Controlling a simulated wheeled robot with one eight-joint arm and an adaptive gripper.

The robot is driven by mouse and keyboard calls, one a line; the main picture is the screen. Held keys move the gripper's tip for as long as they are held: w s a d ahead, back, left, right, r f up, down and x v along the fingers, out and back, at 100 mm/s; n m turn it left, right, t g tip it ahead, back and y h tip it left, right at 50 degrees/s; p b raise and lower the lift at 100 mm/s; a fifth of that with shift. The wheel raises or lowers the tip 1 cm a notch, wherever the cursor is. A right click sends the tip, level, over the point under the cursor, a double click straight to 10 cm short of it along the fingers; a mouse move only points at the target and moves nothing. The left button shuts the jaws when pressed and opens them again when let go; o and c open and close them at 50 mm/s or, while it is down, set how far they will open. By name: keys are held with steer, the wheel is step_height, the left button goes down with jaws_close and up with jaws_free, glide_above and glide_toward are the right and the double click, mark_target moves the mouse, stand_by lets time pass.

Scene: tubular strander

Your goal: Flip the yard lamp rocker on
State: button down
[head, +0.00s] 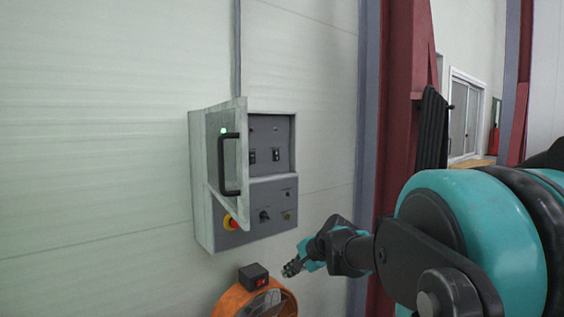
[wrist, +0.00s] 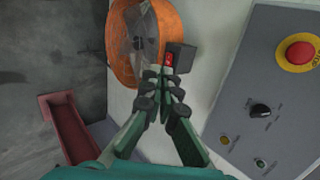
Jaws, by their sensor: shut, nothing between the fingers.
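A grey control box (head: 200,240) hangs on the wall, its clear-windowed door (head: 240,104) swung partly open. Inside, on the upper panel, are two small dark rockers, a right one (head: 276,153) and a left one (head: 253,155) partly behind the door edge. No label is readable, so I cannot tell which is the yard lamp rocker. My gripper (head: 288,270) is shut and empty, below and right of the box. In the wrist view my gripper (wrist: 160,76) has its fingertips together, overlapping in view a red rocker (wrist: 169,60) on a black switch box (wrist: 182,57); contact is unclear.
An orange fan (head: 232,300) with the black switch box stands below the control box. The door has a black handle (head: 222,165). The lower panel carries a red emergency stop (head: 230,222) and a black knob (head: 264,216). A red steel column (head: 395,110) rises at right.

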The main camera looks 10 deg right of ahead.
mark_target(277, 160)
steer(key=w+d+r+m+t+y, duration=0.1)
steer(key=w+d+r+m+t, duration=0.1)
steer(key=w+r+m, duration=0.4)
steer(key=w+d+r+m+t+y, duration=0.1)
steer(key=w+d+r+m, duration=0.3)
steer(key=r, duration=1.1)
steer(key=w+d+r+m+t+y, duration=0.1)
steer(key=w+d+r+m+t, duration=0.2)
steer(key=w+r+m, duration=0.4)
step_height(277, 160, up, 4)
steer(key=shift+w+d+r+m+t, duration=0.15)
steer(key=shift+w+m+t, duration=0.15)
steer(key=shift+m+t, duration=0.25)
steer(key=x, duration=1.4)
steer(key=shift+w, duration=0.25)
steer(key=shift+s+f, duration=0.1)
steer(key=shift+f, duration=0.1)
